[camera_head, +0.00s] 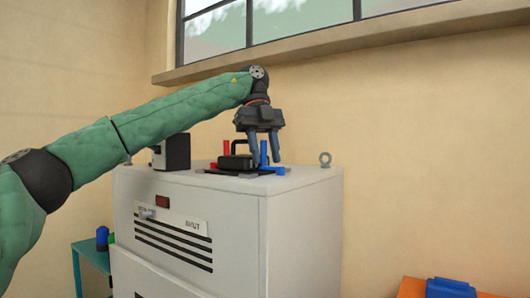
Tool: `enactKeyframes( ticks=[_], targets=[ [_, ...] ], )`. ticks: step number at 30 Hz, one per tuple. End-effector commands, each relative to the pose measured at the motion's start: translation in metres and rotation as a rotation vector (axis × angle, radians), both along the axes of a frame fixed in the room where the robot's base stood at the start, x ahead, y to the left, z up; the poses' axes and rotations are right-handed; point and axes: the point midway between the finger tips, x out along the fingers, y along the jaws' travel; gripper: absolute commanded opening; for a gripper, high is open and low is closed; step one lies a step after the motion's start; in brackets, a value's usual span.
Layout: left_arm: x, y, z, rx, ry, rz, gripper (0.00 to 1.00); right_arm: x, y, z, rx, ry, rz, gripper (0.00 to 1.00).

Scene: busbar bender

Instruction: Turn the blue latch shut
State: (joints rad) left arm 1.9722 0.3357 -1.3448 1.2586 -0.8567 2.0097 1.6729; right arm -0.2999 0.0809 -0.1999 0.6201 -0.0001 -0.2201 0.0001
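The blue latch (264,154) is on top of the grey machine cabinet (305,205), with its blue upright part raised beside a low blue part. My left gripper (265,160) points down over it from above. Its two fingers are spread apart, and the blue upright shows in the gap between them. I cannot tell whether either finger touches the latch. My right gripper is not in view.
A black handled part (237,162) and a red upright (226,147) stand just left of the latch. A dark box (172,153) is farther left on the cabinet, and a metal eyebolt (325,159) at its right corner. An orange surface (412,287) holds a blue object (450,288) at lower right.

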Motion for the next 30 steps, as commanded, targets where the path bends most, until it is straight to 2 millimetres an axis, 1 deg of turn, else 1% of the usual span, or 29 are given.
enactKeyframes(
  ticks=[6,11,17,26,30],
  targets=[
    [0.000,0.000,0.000,0.001,0.000,0.000,0.36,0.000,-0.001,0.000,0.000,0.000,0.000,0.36],
    [0.003,0.001,0.006,0.003,-0.001,0.000,0.36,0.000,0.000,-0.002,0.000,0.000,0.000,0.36],
    [0.009,0.004,0.023,0.002,-0.003,0.003,0.36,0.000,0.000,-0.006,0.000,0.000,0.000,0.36],
    [0.019,0.008,0.053,0.002,-0.002,0.003,0.36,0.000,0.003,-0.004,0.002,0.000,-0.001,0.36],
    [0.024,0.010,0.062,0.002,0.000,0.000,0.36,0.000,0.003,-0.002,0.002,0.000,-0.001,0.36]
  ],
)
